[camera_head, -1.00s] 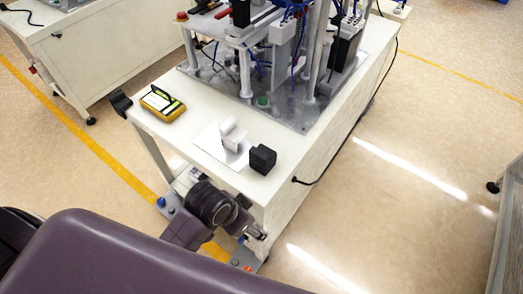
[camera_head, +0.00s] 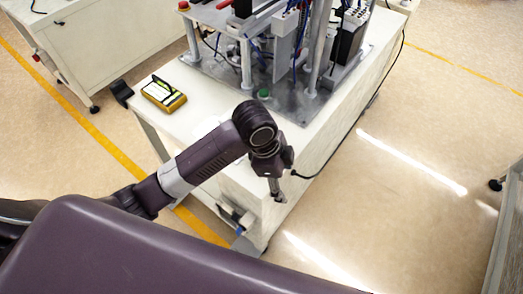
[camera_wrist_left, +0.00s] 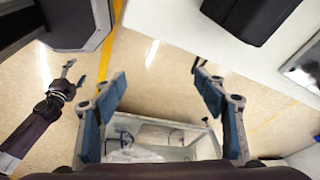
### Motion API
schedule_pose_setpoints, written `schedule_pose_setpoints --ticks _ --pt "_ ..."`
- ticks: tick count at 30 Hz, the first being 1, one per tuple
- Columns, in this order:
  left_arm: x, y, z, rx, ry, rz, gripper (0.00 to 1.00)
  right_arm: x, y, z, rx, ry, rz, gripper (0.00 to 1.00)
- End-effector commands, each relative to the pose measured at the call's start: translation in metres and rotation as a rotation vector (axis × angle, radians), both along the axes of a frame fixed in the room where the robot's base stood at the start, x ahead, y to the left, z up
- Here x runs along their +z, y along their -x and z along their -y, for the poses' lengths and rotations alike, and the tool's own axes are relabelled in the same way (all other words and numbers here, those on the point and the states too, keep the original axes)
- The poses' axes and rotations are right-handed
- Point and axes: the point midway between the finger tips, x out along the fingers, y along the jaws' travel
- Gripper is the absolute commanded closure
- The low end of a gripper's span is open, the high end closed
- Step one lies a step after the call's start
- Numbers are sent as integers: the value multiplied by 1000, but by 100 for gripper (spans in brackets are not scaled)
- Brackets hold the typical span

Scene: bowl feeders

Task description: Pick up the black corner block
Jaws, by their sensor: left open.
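The black corner block (camera_wrist_left: 248,14) shows at the top right of the left wrist view, on the white table top near its edge. In the head view it is hidden behind my left arm. My left gripper (camera_head: 277,190) hangs over the front right edge of the table there, pointing down. In the left wrist view its two fingers (camera_wrist_left: 160,76) are wide apart with nothing between them, and the block is beyond and to the right of them. My right gripper (camera_wrist_left: 75,72) shows small at the left of that view, with its fingers apart.
A yellow meter (camera_head: 163,95) lies on the table (camera_head: 150,115) at the left. A machine on a grey metal plate (camera_head: 290,105) fills the back. A black cable (camera_head: 335,150) runs down the table's right side.

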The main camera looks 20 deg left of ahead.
Motion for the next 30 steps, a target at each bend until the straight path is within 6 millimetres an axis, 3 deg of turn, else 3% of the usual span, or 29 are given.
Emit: schedule_pose_setpoints --ticks 1,9,16,20,30 --pt "8 -16 -7 -70 -42 8 35 0 0 0 0 0 0 36" --pt "51 -68 -56 -364 -220 -24 35 0 -1 0 -1 1 1 36" --pt "79 -88 -85 -451 -280 -53 35 0 -2 1 -1 0 2 36" --pt "75 -89 -88 -460 -284 -60 35 2 -2 1 -1 0 3 36" --pt "35 -87 -88 -460 -284 -61 35 16 -3 1 -1 1 3 36"
